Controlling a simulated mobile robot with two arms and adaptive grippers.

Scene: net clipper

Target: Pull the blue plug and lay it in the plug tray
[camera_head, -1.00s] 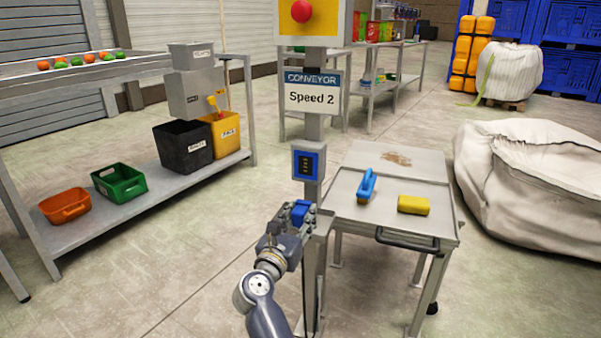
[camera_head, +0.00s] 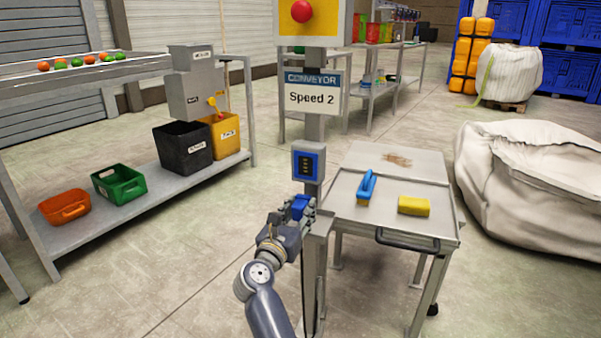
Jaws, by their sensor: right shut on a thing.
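The blue plug (camera_head: 299,206) is between the fingers of my right gripper (camera_head: 297,210), which is shut on it, below and just left of the blue socket (camera_head: 305,166). The socket's dark face is uncovered, and the plug is apart from it. The grey post (camera_head: 313,130) carries the socket. A small grey ledge (camera_head: 320,224) juts from the post beside the gripper; I cannot tell if it is the plug tray, as its inside is hidden. My left gripper is not in view.
A grey cart (camera_head: 385,222) right of the post holds a blue-handled brush (camera_head: 366,186) and a yellow sponge (camera_head: 413,206). A red button (camera_head: 301,11) and a "Speed 2" sign (camera_head: 312,97) are higher up. A white sack (camera_head: 530,185) lies far right.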

